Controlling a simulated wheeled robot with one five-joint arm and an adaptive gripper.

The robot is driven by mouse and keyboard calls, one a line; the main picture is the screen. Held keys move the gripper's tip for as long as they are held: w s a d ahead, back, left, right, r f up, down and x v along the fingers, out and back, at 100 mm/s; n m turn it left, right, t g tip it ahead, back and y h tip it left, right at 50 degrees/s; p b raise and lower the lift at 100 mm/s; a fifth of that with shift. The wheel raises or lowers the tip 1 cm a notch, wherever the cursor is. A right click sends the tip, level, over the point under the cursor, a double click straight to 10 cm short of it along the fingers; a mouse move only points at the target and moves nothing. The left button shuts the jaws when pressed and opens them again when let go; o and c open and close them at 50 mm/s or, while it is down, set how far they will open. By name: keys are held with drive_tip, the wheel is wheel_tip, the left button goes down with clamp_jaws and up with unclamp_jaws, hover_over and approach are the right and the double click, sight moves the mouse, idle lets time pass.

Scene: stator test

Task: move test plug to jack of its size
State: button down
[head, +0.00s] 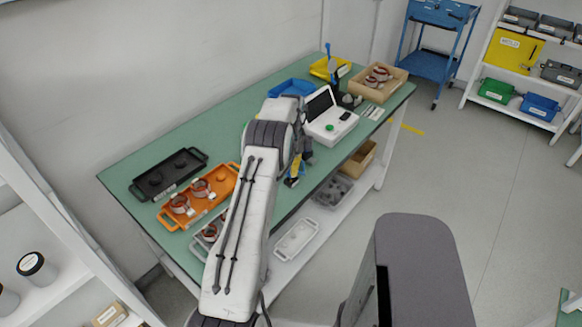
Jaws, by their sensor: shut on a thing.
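My gripper (293,178) is at the front edge of the green table, just left of and in front of the white tester (332,124), partly hidden by my own arm. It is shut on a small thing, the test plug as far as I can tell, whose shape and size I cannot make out. The tester has a raised dark screen, a green round spot and a small black part on top. Its jacks are too small to tell apart from here.
An orange tray (222,207) with wound stators and a black tray (174,179) lie at the left of the green table (237,115).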

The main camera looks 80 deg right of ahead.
drive_tip(key=shift+f+b, duration=0.75)
drive_tip(key=shift+f, duration=0.25)
idle(0.3)
drive_tip(key=c, duration=1.1)
unclamp_jaws()
drive_tip(key=shift+o, duration=0.2)
drive_tip(key=r, duration=1.2)
drive_tip(key=shift+a, duration=0.2)
